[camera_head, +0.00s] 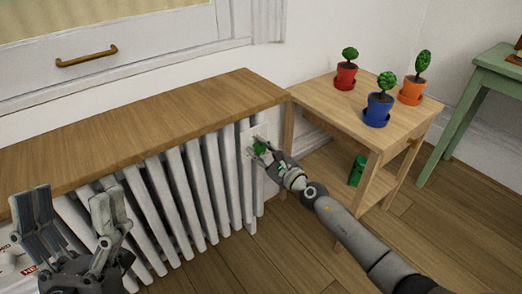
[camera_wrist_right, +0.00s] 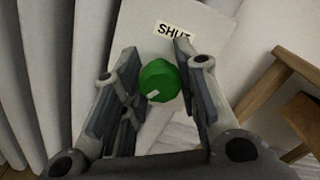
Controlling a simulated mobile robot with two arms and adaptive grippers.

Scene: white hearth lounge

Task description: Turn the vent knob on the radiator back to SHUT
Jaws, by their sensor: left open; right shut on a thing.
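The vent knob (camera_head: 259,149) is green and round, on a pale plate (camera_wrist_right: 140,45) at the right end of the white radiator (camera_head: 208,185). In the right wrist view the knob (camera_wrist_right: 160,82) carries a short white mark toward its lower left. A SHUT label (camera_wrist_right: 173,30) sits above the knob on the plate. My right gripper (camera_head: 265,152) is shut on the knob, with one finger on each side of it. My left gripper (camera_head: 75,215) is open and empty, in front of the radiator's left part.
A wooden shelf (camera_head: 150,125) tops the radiator. To the right, a wooden side table (camera_head: 318,97) bears red, blue and orange pots with small plants, and a green object (camera_head: 357,170) stands on its lower shelf. A green table (camera_head: 490,80) stands farther right. The wooden floor (camera_head: 265,255) ahead is clear.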

